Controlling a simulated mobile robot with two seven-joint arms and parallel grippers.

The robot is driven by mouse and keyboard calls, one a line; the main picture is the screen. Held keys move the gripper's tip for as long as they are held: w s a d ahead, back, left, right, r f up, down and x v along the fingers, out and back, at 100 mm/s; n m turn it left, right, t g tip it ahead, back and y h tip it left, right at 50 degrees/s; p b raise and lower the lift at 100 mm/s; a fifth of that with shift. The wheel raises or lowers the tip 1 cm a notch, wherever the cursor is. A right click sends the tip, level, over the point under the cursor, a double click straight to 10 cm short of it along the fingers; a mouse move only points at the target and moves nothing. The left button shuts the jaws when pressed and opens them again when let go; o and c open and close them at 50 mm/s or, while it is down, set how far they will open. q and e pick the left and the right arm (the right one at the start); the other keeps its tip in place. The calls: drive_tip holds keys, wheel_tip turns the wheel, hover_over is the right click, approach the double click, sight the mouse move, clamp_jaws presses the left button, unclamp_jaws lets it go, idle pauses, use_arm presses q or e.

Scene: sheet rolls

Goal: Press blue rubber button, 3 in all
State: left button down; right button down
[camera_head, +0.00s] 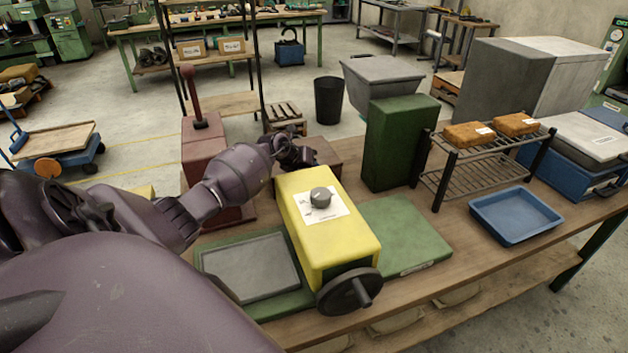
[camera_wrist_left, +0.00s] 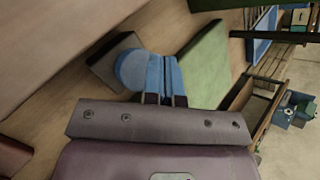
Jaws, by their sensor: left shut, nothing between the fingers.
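In the left wrist view a blue round button (camera_wrist_left: 129,70) sits on a dark grey block (camera_wrist_left: 104,72) on the wooden table. My left gripper (camera_wrist_left: 165,62) is shut and empty, its fingers overlapping the button's right side in that view. I cannot tell whether they touch it. In the head view my left gripper (camera_head: 298,155) is beyond the far end of the yellow machine (camera_head: 325,240). The button is hidden in the head view. My right gripper is not in view.
The yellow machine stands on a green base (camera_head: 405,238) with a black handwheel (camera_head: 350,292) in front. A dark green box (camera_head: 398,140), a wire rack (camera_head: 480,165) and a blue tray (camera_head: 515,215) stand to the right. A red-brown machine (camera_head: 207,160) is left of the gripper.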

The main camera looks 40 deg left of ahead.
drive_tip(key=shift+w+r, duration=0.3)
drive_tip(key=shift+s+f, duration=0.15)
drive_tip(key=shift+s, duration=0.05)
use_arm(q)
drive_tip(key=shift+f, duration=0.5)
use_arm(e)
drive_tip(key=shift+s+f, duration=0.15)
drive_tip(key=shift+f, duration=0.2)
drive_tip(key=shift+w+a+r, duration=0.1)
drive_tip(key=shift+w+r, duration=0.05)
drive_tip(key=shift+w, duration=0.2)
use_arm(q)
drive_tip(key=shift+f+b, duration=0.15)
drive_tip(key=shift+b, duration=0.15)
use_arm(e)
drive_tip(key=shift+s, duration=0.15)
